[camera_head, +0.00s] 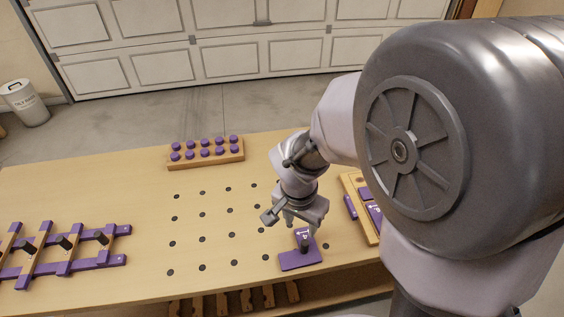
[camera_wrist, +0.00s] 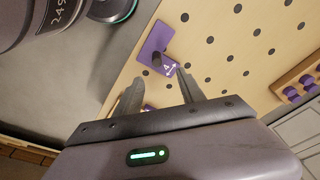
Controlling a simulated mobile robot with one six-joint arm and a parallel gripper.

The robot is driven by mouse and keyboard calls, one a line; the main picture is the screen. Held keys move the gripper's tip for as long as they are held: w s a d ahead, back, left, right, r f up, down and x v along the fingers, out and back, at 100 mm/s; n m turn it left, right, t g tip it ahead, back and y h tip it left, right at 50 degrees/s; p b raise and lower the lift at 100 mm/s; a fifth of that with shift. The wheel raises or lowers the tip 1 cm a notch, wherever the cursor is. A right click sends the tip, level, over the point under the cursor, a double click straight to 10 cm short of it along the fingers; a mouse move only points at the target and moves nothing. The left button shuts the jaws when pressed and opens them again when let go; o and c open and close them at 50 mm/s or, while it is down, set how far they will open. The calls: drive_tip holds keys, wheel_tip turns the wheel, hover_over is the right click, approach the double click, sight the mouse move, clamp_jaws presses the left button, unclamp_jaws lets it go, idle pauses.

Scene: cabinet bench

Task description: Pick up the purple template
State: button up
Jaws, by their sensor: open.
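The purple template (camera_head: 292,262) is a flat plate with a dark upright knob and white markings, lying near the front edge of the bench. It also shows in the wrist view (camera_wrist: 152,43), beyond my fingertips. My gripper (camera_head: 293,226) is just above and behind it in the head view, partly covering its far side. In the wrist view my gripper (camera_wrist: 158,88) has its two fingers spread apart with nothing held between them. The template looks apart from the fingers. Another purple part shows low between the fingers in the wrist view, mostly hidden.
The wooden bench (camera_head: 120,190) has a grid of dark holes. A wooden block with purple pegs (camera_head: 205,153) stands at the back. Purple rails with wooden crosspieces (camera_head: 65,250) lie at left. A wooden tray with purple parts (camera_head: 357,205) is at right, partly behind my arm.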

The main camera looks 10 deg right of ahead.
sight(305, 243)
drive_tip(key=f+b, duration=0.1)
drive_tip(key=f, duration=0.2)
drive_tip(key=d+f+b, duration=0.1)
drive_tip(key=f, duration=0.2)
drive_tip(key=w+f+b, duration=0.1)
drive_tip(key=f, duration=0.2)
drive_tip(key=shift+d+f, duration=0.2)
drive_tip(key=shift+f, duration=0.1)
drive_tip(key=f+b, duration=0.2)
drive_tip(key=f, duration=0.1)
drive_tip(key=f+b, duration=0.1)
drive_tip(key=f, duration=0.1)
drive_tip(key=shift+d, duration=0.4)
drive_tip(key=shift+r, duration=0.1)
clamp_jaws()
